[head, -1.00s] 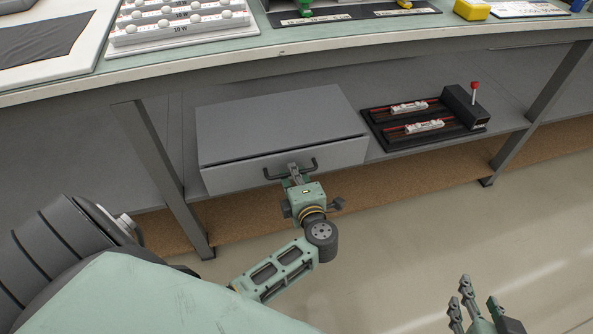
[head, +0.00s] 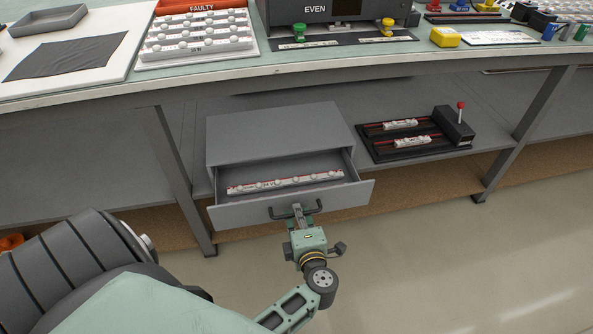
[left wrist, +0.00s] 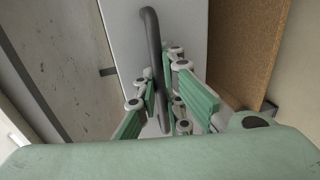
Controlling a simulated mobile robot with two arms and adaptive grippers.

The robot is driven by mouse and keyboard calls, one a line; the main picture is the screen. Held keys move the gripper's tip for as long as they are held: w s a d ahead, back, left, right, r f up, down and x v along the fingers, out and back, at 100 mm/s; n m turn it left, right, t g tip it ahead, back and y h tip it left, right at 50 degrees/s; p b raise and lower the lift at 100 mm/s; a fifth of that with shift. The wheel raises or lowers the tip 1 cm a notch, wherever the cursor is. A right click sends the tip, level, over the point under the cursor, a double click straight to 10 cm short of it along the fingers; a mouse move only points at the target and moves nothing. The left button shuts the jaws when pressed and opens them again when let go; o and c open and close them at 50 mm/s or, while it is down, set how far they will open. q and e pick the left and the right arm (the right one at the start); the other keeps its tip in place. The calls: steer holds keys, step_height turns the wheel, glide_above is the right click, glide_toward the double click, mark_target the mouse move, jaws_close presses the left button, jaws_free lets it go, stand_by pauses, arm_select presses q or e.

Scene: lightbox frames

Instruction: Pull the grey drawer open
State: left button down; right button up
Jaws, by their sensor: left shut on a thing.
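The grey drawer (head: 240,214) is part-way out of its grey housing (head: 275,135) on the shelf under the bench. A white strip with a row of round bulbs (head: 285,184) lies inside it. My left gripper (head: 299,212) is shut on the dark bar handle (head: 277,217) at the drawer's front. In the left wrist view the handle (left wrist: 151,50) runs down between the green fingers of my left gripper (left wrist: 165,98), against the grey drawer front (left wrist: 185,30). My right gripper is not in view now.
A black rack (head: 405,154) with two white strips and a red-knobbed lever stands right of the housing. A bench leg (head: 182,180) stands close on the drawer's left. The bench top (head: 330,60) overhangs above. The floor (head: 450,270) in front is clear.

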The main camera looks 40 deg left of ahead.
arm_select(q)
steer(key=shift+f+p+v, duration=0.2)
steer(key=shift+f+v, duration=0.05)
steer(key=shift+v, duration=1)
steer(key=shift+f+p+v, duration=0.15)
steer(key=shift+f+v, duration=0.1)
steer(key=shift+v, duration=1)
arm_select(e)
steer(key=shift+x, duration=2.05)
arm_select(q)
steer(key=shift+d, duration=0.1)
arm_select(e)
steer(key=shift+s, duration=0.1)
arm_select(q)
steer(key=c, duration=2.1)
jaws_free()
